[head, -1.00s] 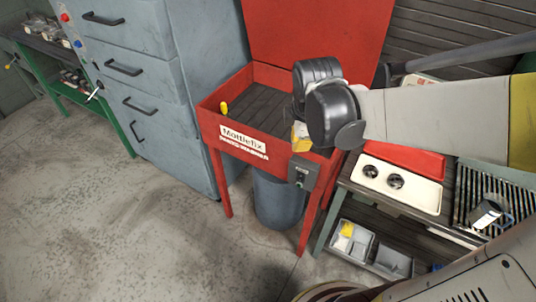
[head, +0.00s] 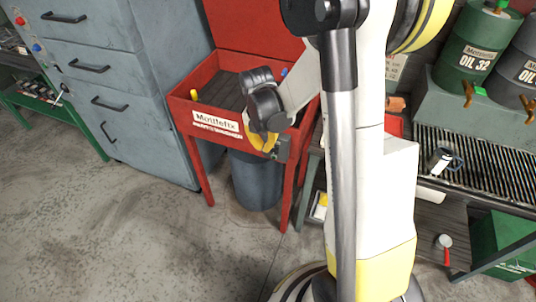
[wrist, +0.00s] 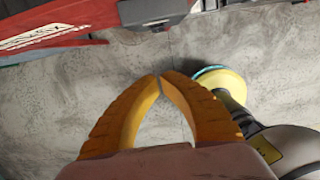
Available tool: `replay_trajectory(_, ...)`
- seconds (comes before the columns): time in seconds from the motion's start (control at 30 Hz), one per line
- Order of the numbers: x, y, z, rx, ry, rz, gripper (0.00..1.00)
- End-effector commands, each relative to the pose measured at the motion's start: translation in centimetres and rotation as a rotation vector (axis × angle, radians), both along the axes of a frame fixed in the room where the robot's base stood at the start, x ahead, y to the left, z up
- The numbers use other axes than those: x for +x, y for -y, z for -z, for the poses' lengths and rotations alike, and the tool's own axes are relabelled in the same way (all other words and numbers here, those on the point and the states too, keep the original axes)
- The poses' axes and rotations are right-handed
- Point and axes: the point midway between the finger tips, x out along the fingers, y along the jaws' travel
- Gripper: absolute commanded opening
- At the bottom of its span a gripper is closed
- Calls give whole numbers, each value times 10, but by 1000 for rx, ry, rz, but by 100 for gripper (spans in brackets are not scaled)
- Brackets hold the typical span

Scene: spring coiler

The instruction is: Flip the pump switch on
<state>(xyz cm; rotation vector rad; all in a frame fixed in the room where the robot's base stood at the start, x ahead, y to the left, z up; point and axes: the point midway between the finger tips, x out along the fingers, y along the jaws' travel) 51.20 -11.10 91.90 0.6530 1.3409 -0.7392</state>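The pump switch is on a small grey box (head: 282,150) at the right end of the red washer's (head: 207,138) front face. In the head view my yellow gripper (head: 268,150) is in front of the washer, just left of this box, and partly overlaps it. In the wrist view a dark grey box (wrist: 152,12) at the top edge appears to be the same box, beyond the fingertips. My gripper (wrist: 159,76) has its fingertips together with nothing between them. The switch lever itself cannot be made out. I see a gap between fingers and box in the wrist view.
A grey bin (head: 256,181) stands under the washer. Grey drawer cabinets (head: 120,70) are to the left. A bench with a slatted top (head: 490,165) and oil drums (head: 468,50) is to the right. The floor in front is clear.

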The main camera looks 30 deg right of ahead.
Motion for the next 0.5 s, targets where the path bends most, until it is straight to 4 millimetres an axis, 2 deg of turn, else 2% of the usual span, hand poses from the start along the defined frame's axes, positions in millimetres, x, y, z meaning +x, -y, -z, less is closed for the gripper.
replay_trajectory(0.17,1,1,16,0,0,1,0)
replay_trajectory(0.5,7,8,87,1,1,1,0)
